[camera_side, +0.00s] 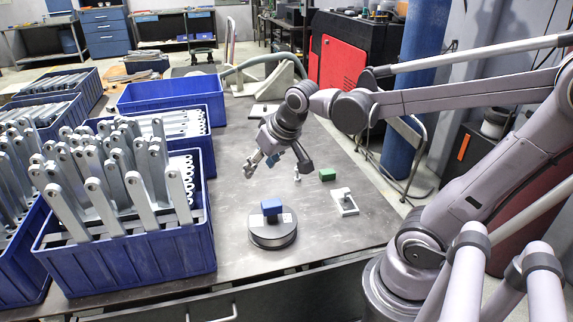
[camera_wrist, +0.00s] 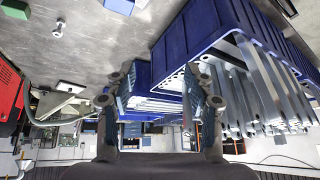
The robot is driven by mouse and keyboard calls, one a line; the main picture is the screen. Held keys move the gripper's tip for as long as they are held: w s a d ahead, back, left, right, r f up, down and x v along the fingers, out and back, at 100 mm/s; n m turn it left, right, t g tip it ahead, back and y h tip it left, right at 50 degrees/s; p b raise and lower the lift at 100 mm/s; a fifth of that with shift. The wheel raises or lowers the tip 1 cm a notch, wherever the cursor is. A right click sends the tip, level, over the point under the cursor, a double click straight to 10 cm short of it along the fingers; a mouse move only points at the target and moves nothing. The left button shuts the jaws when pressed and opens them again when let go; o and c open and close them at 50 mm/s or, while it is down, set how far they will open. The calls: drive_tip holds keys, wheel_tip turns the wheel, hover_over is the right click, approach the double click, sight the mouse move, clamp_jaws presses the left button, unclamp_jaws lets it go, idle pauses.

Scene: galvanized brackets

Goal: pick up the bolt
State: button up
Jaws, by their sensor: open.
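The bolt (camera_side: 297,173) is a small pale metal piece on the grey table in the side view, just left of a green block. In the wrist view the bolt (camera_wrist: 59,28) shows at the upper left, with a round head and short shank. My gripper (camera_side: 277,162) is above the table, left of the bolt, with its fingers spread. In the wrist view my gripper (camera_wrist: 162,80) has its two fingers wide apart with nothing held between them. The bolt is outside the fingers and apart from them.
The green block (camera_side: 327,174) and a pale bracket (camera_side: 346,207) lie to the right. Blue crates (camera_side: 130,262) of metal brackets fill the left. Bare table lies around the bolt.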

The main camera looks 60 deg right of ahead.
drive_tip(key=w+d+f+m+g+h, duration=0.15)
drive_tip(key=w+d+m, duration=0.25)
drive_tip(key=w+d, duration=0.4)
drive_tip(key=m+g+h, duration=0.2)
drive_tip(key=m+g, duration=0.2)
drive_tip(key=m, duration=0.5)
hover_over(297, 178)
drive_tip(key=a, duration=0.2)
drive_tip(key=shift+y, duration=0.25)
drive_tip(key=f, duration=2.2)
drive_tip(key=shift+w+d+f, duration=0.2)
drive_tip(key=shift+d+f, duration=0.05)
drive_tip(key=shift+f, duration=0.05)
drive_tip(key=shift+s+x, duration=0.15)
drive_tip(key=shift+x, duration=1.2)
drive_tip(key=shift+s+x, duration=0.1)
drive_tip(key=shift+x, duration=1.3)
drive_tip(key=shift+c, duration=0.3)
clamp_jaws()
